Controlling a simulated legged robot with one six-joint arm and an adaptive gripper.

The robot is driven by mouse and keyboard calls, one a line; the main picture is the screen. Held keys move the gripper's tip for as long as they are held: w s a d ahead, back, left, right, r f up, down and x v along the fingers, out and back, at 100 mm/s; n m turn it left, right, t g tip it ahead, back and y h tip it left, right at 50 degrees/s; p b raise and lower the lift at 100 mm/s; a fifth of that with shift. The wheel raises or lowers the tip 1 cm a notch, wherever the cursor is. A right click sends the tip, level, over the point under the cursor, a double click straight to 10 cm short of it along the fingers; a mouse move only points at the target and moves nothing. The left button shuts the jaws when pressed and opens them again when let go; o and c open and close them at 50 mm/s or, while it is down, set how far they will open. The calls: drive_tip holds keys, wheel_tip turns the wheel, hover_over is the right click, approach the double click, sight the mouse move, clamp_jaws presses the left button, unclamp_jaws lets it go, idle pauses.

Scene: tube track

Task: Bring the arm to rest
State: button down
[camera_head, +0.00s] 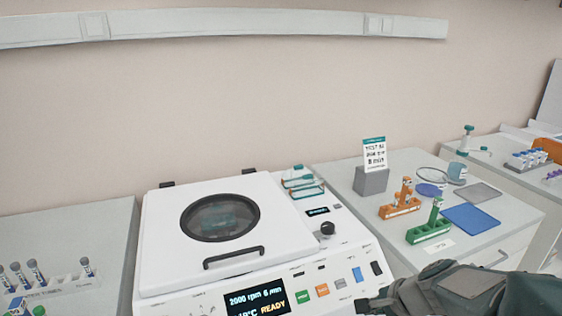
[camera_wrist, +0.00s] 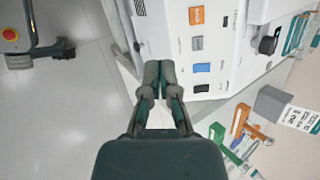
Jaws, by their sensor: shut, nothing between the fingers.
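My gripper (camera_wrist: 159,72) shows in the wrist view with its two fingertips together and nothing between them. It is in front of the white centrifuge's control panel (camera_wrist: 200,55), near the panel's edge; whether it touches cannot be told. In the head view my arm reaches in from the lower right, with the gripper (camera_head: 366,304) at the front right of the centrifuge (camera_head: 165,230). The centrifuge lid is closed, with a round window and a handle. Its display (camera_head: 258,300) reads 2000 rpm, 6 min and READY.
A tube rack (camera_head: 55,289) stands on the left bench. Open floor (camera_wrist: 75,120) shows at left in the wrist view.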

drive_tip(key=s+a+r+n+h, duration=0.1)
drive_tip(key=s+r+n+h, duration=0.1)
drive_tip(key=s+r+n, duration=0.3)
drive_tip(key=s+a+r+n+h, duration=0.2)
drive_tip(key=s+r+n, duration=0.2)
drive_tip(key=s+n, duration=0.5)
drive_tip(key=shift+r+n+h, duration=0.3)
drive_tip(key=shift+r, duration=0.1)
drive_tip(key=shift+a, duration=0.1)
